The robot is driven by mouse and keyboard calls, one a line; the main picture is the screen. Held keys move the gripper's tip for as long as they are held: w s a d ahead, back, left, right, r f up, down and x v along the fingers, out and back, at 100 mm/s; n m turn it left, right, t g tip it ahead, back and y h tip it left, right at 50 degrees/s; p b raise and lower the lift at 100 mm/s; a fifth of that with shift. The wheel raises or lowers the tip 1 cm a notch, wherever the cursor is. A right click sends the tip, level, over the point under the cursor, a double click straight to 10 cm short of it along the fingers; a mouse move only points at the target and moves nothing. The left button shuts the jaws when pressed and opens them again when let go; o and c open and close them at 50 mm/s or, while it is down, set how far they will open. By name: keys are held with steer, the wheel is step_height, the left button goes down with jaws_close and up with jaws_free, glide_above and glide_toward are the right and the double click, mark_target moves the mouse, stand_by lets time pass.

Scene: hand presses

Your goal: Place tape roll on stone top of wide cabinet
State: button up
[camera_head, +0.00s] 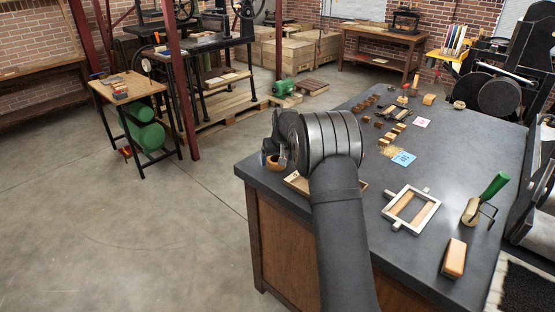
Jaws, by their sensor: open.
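The wide cabinet has a dark grey stone top (460,150) and brown wooden sides (290,245). A small orange-brown ring, which looks like the tape roll (271,162), is at the left corner of the stone top. It is partly hidden by my gripper. My gripper (281,157) is open, low over this corner, right beside or around the roll. My own wrist hides much of the jaws, so I cannot tell whether they touch the roll.
A wooden-edged tray (297,183) lies partly behind my arm. A metal frame (410,208), a green-handled roller (482,201) and a wooden-backed brush (454,259) lie on the right. Several small wooden blocks and paper cards (404,158) are farther back. Bare stone lies between these.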

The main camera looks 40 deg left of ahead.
steer(key=v, duration=1.1)
steer(key=shift+r, duration=0.4)
steer(key=shift+d, duration=0.1)
steer(key=x, duration=1.2)
steer(key=shift+s, duration=0.15)
steer(key=shift+r, duration=1.65)
